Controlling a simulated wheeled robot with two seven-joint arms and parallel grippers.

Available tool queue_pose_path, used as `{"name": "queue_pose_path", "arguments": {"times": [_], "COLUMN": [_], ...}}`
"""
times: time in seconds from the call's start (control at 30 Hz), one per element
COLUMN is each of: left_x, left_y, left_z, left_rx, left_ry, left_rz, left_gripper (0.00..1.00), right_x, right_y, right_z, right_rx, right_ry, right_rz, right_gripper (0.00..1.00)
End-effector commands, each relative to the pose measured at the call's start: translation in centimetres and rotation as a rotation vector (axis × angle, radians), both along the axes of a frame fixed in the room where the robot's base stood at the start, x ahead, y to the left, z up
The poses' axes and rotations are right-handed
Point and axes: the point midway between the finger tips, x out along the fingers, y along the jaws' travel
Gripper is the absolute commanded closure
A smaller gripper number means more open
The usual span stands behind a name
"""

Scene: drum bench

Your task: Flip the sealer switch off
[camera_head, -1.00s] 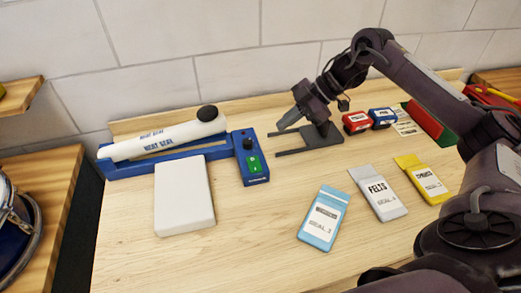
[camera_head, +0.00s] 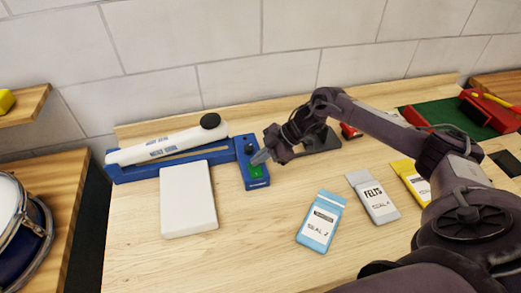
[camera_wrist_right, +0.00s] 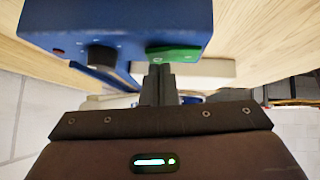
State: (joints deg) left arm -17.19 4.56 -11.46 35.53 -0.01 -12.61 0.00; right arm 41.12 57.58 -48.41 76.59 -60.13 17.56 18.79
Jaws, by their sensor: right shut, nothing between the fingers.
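The blue heat sealer (camera_head: 205,152) with its long white arm (camera_head: 165,144) lies at the back left of the bench. Its control box (camera_head: 256,184) at the right end carries a black knob (camera_head: 249,149) and a green switch (camera_head: 256,172). In the right wrist view the green switch (camera_wrist_right: 174,53) and the dark knob (camera_wrist_right: 101,57) show on the blue box. My right gripper (camera_head: 257,158) is shut and empty, its tips right at the switch; they also show just below it in the wrist view (camera_wrist_right: 159,72). I cannot tell whether they touch. The left gripper is not seen.
A white block (camera_head: 188,203) lies in front of the sealer. Blue (camera_head: 320,222), grey (camera_head: 374,198) and yellow (camera_head: 408,176) packets lie to the right. A dark grey stand (camera_head: 318,142) sits behind my right arm. The front left of the bench is clear.

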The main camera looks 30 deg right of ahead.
Motion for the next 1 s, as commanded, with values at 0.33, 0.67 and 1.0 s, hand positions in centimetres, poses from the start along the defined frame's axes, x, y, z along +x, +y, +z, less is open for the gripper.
{"name": "queue_pose_path", "arguments": {"times": [0.33,0.67,1.0], "left_x": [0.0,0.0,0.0], "left_y": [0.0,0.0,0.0], "left_z": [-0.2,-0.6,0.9], "left_rx": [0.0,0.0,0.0], "left_ry": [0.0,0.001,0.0], "left_rz": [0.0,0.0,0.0], "left_gripper": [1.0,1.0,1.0], "right_x": [0.0,0.2,-0.9], "right_y": [0.0,0.0,0.2], "right_z": [-0.2,-0.6,-0.2], "right_rx": [0.001,-0.001,-0.001], "right_ry": [0.0,0.002,0.005], "right_rz": [0.0,0.001,0.002], "right_gripper": [1.0,1.0,1.0]}}
